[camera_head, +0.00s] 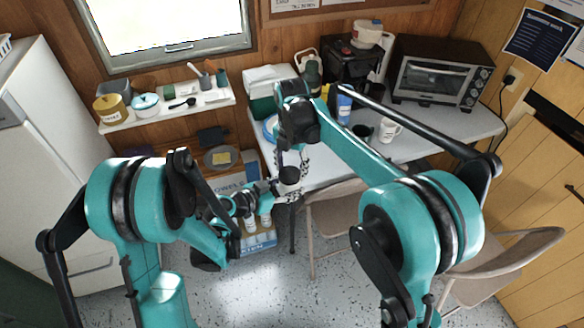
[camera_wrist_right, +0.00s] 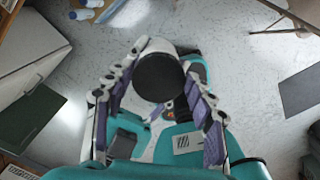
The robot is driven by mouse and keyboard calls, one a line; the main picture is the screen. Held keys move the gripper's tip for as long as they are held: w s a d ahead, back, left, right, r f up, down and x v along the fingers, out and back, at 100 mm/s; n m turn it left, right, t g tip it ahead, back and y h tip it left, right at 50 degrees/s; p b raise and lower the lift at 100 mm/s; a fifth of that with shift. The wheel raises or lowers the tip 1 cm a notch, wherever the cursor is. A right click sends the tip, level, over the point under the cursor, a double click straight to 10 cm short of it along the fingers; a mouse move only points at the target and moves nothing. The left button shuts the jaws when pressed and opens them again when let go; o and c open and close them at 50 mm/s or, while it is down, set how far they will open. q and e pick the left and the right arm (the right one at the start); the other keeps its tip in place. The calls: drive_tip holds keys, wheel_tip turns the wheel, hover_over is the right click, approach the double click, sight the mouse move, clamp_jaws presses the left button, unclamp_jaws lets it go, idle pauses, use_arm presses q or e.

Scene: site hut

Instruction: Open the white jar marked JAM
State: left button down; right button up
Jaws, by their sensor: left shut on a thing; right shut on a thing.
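The jar (camera_head: 291,188) is held up in the air in front of the table, its white body mostly hidden and no marking readable. Its round black lid (camera_head: 289,174) faces up and also shows in the right wrist view (camera_wrist_right: 159,77); it looks seated on the jar. My left gripper (camera_head: 281,191) comes in from the left and is shut on the jar's body. My right gripper (camera_head: 291,163) reaches down from above, its fingers (camera_wrist_right: 164,74) on both sides of the lid and shut on it. The exact finger contact is partly hidden.
A white table (camera_head: 330,170) behind carries a toaster oven (camera_head: 437,75), a white mug (camera_head: 389,130) and other items. Folding chairs (camera_head: 336,215) stand in front and right. A wall shelf (camera_head: 170,105) holds pots at left. A box of bottles (camera_head: 258,242) stands on the floor.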

drive_tip(key=shift+f+n, duration=0.1)
drive_tip(key=shift+n, duration=0.2)
idle(0.4)
drive_tip(key=shift+r, duration=0.2)
drive_tip(key=shift+r, duration=0.95)
